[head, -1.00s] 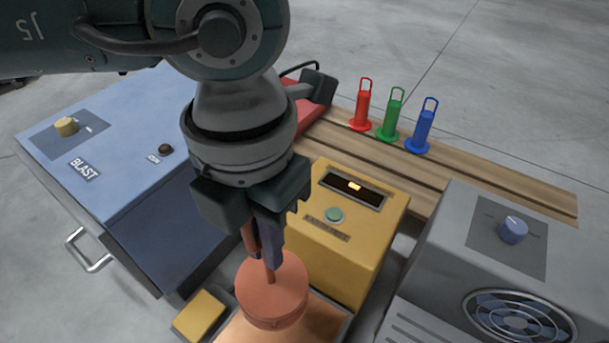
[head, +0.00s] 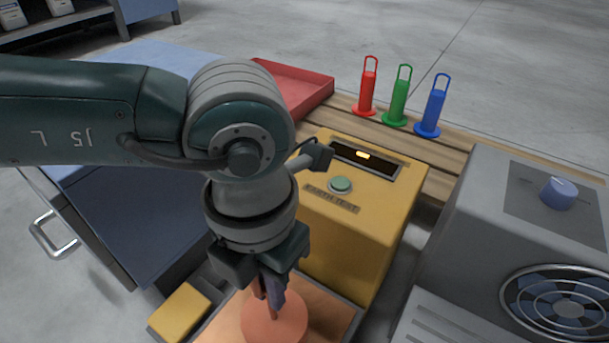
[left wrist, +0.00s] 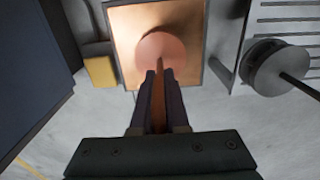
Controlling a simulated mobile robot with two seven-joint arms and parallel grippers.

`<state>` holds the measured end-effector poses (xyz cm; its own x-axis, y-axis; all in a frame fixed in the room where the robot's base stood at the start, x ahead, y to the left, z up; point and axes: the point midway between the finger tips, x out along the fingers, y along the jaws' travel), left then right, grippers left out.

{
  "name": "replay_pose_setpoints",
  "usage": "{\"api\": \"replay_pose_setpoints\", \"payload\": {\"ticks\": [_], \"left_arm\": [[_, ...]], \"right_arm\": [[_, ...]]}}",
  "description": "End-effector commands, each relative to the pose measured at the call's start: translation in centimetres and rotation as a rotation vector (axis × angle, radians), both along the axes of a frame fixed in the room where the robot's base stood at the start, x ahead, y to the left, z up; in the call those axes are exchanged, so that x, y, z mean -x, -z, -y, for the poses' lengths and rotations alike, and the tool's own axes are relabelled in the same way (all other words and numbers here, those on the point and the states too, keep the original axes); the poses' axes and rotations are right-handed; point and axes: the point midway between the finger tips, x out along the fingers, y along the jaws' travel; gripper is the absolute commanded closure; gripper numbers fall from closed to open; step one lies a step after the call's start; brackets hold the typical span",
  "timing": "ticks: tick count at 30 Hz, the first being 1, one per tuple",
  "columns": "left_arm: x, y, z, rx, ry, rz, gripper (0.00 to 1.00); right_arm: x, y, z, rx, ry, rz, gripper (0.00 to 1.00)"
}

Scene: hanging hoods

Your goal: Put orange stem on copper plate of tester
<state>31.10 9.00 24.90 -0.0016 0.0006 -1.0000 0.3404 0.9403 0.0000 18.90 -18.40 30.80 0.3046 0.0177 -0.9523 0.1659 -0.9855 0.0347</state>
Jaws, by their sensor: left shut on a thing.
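My left gripper (head: 271,292) is shut on the thin upright stem of the orange stem piece, whose round orange disc (head: 272,322) hangs below the fingers. The disc also shows in the left wrist view (left wrist: 165,52). In both views it lies over the copper plate (head: 335,312), a square tray-like plate in front of the yellow tester box (head: 345,245). In the wrist view the plate (left wrist: 128,22) spreads around the disc. I cannot tell whether the disc touches the plate. My right gripper is not in view.
A yellow pedal-like block (head: 180,312) sits left of the plate. The blue blast cabinet (head: 130,220) stands left, a grey fan unit (head: 490,250) right. Red, green and blue stems (head: 398,98) stand on a wooden bench behind. A grey disc (left wrist: 270,68) with a rod shows in the wrist view.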

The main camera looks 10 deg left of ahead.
Motion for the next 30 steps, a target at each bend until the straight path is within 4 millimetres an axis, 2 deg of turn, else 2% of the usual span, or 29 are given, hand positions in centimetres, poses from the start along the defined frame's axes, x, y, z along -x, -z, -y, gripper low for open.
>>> {"api": "replay_pose_setpoints", "payload": {"ticks": [7,8,16,24,26,30], "left_arm": [[-0.1,0.2,0.0,0.002,0.0,0.002,1.0],[0.0,0.3,0.0,0.0,0.0,0.0,0.86],[0.0,0.2,0.0,0.0,0.0,0.0,0.58],[0.0,-0.2,0.0,0.0,0.0,0.001,0.58],[0.0,-0.8,0.0,0.0,0.0,0.001,0.58],[-0.1,-3.4,0.0,0.001,0.0,0.002,0.58]], "right_arm": [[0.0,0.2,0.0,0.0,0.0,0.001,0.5],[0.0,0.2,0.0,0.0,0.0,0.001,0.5],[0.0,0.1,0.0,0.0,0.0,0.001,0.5],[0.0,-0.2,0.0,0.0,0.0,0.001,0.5],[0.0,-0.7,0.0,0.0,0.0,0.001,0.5],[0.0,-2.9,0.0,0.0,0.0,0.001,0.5]]}}
